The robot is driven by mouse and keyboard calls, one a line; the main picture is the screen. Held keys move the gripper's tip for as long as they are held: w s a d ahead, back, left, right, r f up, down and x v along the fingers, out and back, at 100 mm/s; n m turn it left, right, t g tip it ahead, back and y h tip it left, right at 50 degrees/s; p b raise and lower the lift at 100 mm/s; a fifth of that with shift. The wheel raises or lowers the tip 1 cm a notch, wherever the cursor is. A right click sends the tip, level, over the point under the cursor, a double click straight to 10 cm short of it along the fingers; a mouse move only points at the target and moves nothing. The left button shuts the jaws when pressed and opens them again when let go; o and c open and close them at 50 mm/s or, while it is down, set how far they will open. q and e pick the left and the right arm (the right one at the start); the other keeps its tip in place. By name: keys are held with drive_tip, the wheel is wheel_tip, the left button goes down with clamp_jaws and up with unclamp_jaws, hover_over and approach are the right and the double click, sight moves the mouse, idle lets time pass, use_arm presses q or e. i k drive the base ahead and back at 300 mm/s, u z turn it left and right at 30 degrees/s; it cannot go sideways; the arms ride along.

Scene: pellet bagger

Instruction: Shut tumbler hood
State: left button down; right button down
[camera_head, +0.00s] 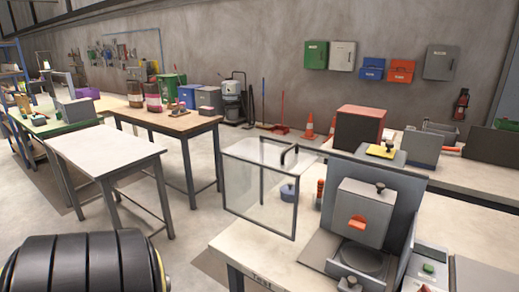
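A grey machine (364,213) with an orange tab (357,222) on its front stands on the pale workbench at the front right. A clear panel (255,188) in a thin dark frame stands upright at its left, over the bench's left edge. A black handle (290,153) is at the panel's top right. The panel looks like a see-through hood or door standing open, but its hinge cannot be made out. No label names the tumbler. Neither of my grippers is in view.
A black ribbed cylinder with a yellow edge fills the lower left; I cannot tell what it is. A white-topped table (105,150) and a brown table (165,120) stand left. A red box (359,128) is behind the machine. Floor between the tables and bench is clear.

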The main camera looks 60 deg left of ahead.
sight(231, 156)
drive_tip(key=k, duration=0.5)
drive_tip(key=u, duration=0.75)
